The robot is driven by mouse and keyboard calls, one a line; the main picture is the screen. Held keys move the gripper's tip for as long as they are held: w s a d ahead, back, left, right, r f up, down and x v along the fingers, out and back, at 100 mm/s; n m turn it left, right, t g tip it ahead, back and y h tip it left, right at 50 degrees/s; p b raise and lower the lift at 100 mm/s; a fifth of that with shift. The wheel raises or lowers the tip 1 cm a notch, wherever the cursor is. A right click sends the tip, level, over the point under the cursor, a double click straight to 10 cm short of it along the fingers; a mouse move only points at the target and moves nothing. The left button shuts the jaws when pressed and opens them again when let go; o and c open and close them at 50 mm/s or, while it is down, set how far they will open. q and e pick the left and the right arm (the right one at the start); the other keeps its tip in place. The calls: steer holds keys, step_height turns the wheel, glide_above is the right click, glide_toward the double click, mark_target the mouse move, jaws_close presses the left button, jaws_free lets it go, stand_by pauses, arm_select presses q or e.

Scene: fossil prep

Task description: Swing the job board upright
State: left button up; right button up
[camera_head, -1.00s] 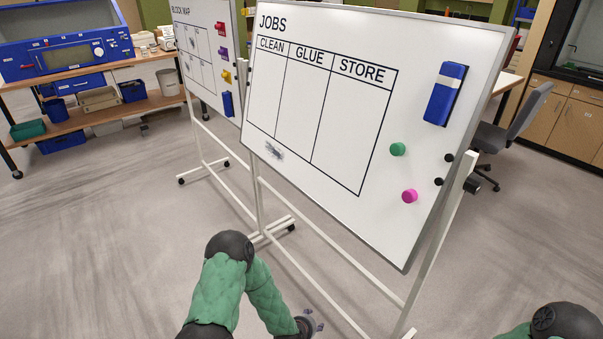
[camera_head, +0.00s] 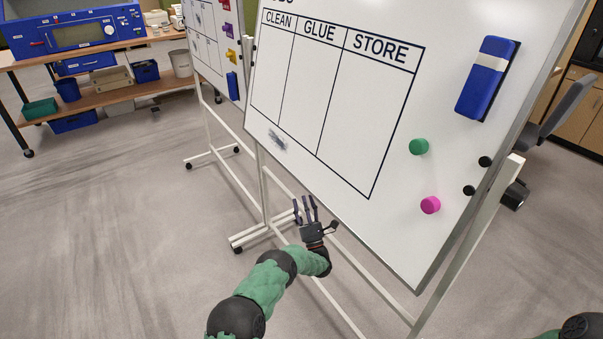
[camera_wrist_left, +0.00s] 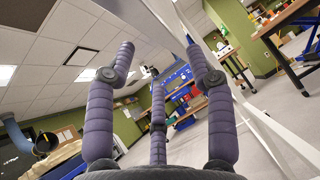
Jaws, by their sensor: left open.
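The job board (camera_head: 340,190) is a white panel headed CLEAN, GLUE and STORE, hung in a white wheeled frame (camera_head: 468,240). It looks tilted in its frame; how far is hard to tell. My left gripper (camera_head: 307,208) is just in front of the lower edge of the board, left of that edge's middle, with its fingers pointing up. Its fingers are spread and empty, also in the left wrist view (camera_wrist_left: 158,65). I cannot tell whether a finger touches the board. My right gripper is out of view.
A blue eraser (camera_head: 487,78), a green magnet (camera_head: 418,147) and a pink magnet (camera_head: 430,205) sit on the board. A second board (camera_head: 212,50) stands behind at left. A bench (camera_head: 110,95) is at the far left. The floor at left is clear.

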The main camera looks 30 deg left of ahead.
mark_target(298, 181)
arm_select(q)
steer(key=b+x, duration=0.2)
steer(key=x, duration=0.9)
steer(key=shift+s+r+b, duration=0.1)
steer(key=shift+s+b, duration=0.1)
steer(key=shift+b, duration=0.15)
jaws_close()
